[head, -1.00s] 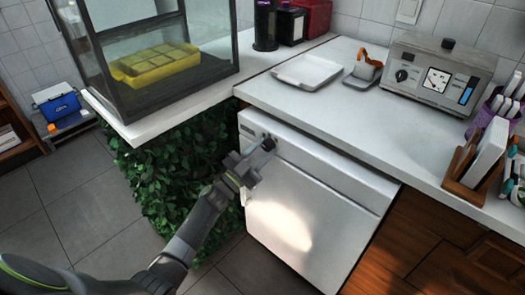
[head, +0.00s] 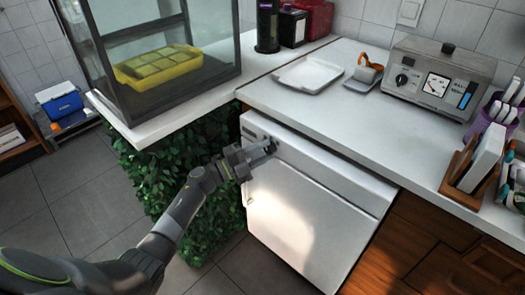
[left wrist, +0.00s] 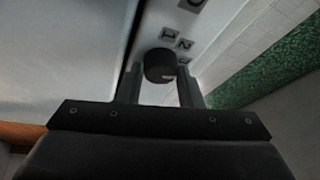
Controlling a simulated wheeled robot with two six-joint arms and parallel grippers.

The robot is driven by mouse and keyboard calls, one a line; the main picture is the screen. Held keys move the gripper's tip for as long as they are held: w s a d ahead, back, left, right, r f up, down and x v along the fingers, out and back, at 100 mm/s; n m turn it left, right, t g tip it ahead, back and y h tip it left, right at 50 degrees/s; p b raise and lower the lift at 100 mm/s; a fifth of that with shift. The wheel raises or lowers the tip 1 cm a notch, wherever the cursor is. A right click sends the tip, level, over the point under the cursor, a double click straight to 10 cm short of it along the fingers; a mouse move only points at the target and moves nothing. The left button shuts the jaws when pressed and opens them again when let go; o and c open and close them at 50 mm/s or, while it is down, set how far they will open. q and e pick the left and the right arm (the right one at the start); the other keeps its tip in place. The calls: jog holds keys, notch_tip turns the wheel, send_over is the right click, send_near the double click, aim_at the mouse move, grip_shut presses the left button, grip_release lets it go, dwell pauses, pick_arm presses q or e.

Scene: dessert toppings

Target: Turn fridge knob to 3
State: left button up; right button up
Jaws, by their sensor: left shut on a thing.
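The white fridge (head: 318,205) stands under the counter with its door shut. Its dark round knob (left wrist: 160,64) is on the upper left of the front panel. In the head view the knob is mostly hidden by my left gripper (head: 268,150). In the left wrist view my left gripper's fingers stand on either side of the knob, shut on it. Small dark number plates (left wrist: 184,43) lie around the knob; some appear to read 1 and 2. The knob's pointer setting cannot be told. My right gripper is not in view.
A green hedge-like panel (head: 165,180) is left of the fridge, below a glass case (head: 215,75) with a yellow tray (head: 150,72). The white counter (head: 340,115) overhangs the fridge top. Wooden drawers (head: 420,250) stand to the right.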

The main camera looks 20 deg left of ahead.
pick_arm(q)
jog(key=shift+m+g, duration=0.3)
jog(key=shift+m, duration=0.4)
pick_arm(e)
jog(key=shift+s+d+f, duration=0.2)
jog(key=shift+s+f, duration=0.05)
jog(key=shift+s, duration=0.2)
pick_arm(q)
jog(key=o, duration=1)
jog(key=v, duration=1.2)
jog(key=shift+a, duration=0.1)
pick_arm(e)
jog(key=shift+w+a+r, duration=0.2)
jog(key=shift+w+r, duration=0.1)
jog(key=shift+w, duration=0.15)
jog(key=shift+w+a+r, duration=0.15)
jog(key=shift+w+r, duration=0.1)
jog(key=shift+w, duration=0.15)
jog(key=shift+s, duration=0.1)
